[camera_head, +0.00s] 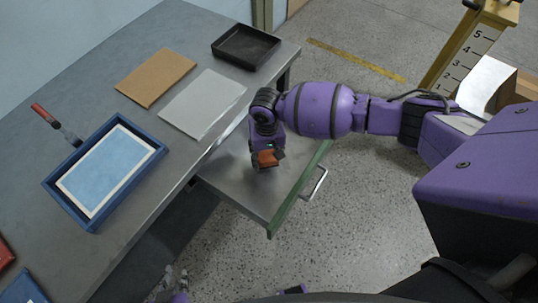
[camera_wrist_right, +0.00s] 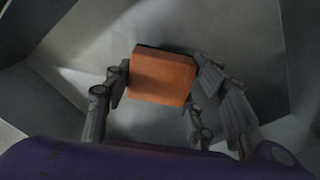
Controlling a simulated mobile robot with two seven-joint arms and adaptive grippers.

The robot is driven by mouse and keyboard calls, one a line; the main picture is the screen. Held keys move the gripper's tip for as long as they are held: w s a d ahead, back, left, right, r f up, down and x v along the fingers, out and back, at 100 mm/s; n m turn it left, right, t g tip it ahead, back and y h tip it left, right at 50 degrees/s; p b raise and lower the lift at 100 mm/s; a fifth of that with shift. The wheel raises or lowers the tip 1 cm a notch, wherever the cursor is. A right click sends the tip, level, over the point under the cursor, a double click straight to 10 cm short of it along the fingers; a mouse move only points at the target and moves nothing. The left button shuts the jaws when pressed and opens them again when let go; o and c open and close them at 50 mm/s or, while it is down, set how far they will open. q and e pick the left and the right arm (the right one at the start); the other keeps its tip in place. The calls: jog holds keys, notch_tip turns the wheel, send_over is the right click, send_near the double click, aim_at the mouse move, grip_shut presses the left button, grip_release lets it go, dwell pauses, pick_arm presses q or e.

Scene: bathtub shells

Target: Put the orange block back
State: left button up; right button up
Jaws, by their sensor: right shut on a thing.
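An orange block (camera_head: 267,158) is held in my right gripper (camera_head: 266,160), whose arm comes in from the right. In the right wrist view the block (camera_wrist_right: 163,76) sits between the fingers of the right gripper (camera_wrist_right: 163,82), which are shut on it. The block is over an open drawer (camera_head: 245,190) with a green front edge, pulled out from the workbench. I cannot tell how far the block is above the drawer floor. My left gripper (camera_head: 173,281) shows small at the bottom of the head view, below the drawer; its finger spacing is unclear.
On the grey workbench (camera_head: 60,100) lie a blue tray (camera_head: 158,156) with a pale blue panel, a brown sheet (camera_head: 156,76), a grey sheet (camera_head: 203,101), a black tray (camera_head: 245,46) and a red-handled tool (camera_head: 55,124). A drawer handle (camera_head: 316,186) sticks out at the front.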

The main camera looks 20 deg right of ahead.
aim_at(268, 158)
jog(key=shift+w+d+f, duration=0.2)
jog(key=shift+w+f, duration=0.2)
pick_arm(q)
jog(key=shift+s+a+f, duration=0.1)
jog(key=shift+s+f, duration=0.25)
jog(key=shift+f, duration=0.05)
pick_arm(e)
jog(key=shift+f, duration=1.4)
jog(key=shift+f, duration=0.2)
jog(key=o, duration=1.1)
jog(key=shift+r, duration=0.1)
